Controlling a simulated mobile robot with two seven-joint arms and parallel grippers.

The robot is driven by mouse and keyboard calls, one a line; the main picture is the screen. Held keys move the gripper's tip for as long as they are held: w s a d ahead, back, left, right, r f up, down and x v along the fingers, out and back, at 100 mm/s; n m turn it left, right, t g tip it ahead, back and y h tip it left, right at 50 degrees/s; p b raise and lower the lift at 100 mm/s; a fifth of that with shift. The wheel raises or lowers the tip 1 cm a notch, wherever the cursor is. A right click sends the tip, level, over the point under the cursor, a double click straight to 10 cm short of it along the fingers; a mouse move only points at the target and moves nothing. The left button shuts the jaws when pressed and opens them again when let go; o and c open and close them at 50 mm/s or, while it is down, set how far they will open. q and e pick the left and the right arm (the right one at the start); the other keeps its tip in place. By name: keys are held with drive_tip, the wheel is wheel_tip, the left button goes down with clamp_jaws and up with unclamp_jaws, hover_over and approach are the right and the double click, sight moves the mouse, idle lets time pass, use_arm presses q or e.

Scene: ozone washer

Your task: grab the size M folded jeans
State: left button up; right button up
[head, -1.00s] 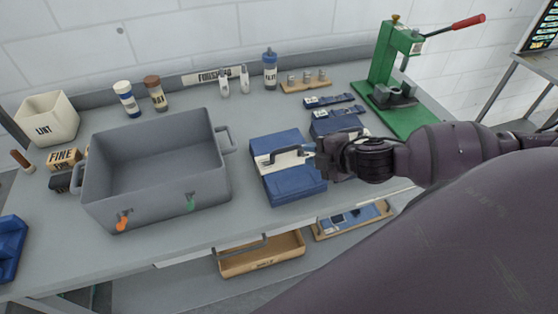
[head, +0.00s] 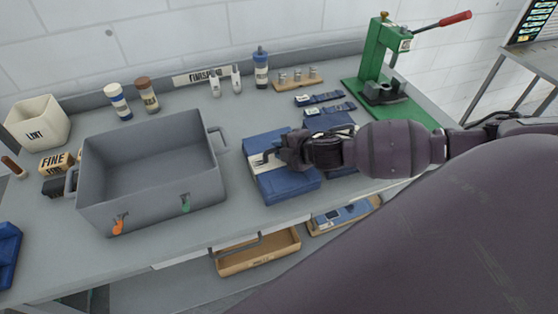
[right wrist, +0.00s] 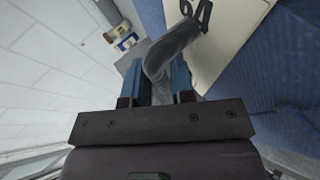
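The folded jeans (head: 293,184) lie as a blue block with a white label band on the bench, right of the grey bin. A grey curved handle-like piece (head: 262,158) shows over the band. My right gripper (head: 281,156) is low over the band from the right and hides part of it. In the right wrist view its two blue fingers (right wrist: 156,80) stand apart, with the grey piece (right wrist: 172,45) between them; contact is unclear. The white label (right wrist: 225,40) shows dark marks that I cannot read for sure. My left gripper is not in view.
The grey bin (head: 88,165) stands close on the left. A second folded blue stack (head: 328,121) lies behind my right arm. A green press (head: 375,60) stands at back right. Bottles (head: 148,97) line the back. A wooden tray (head: 258,258) is below the bench.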

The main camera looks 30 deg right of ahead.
drive_tip(key=shift+w+f, duration=0.1)
drive_tip(key=shift+w, duration=0.1)
drive_tip(key=shift+c, duration=0.3)
clamp_jaws()
drive_tip(key=shift+a, duration=0.1)
idle(1.0)
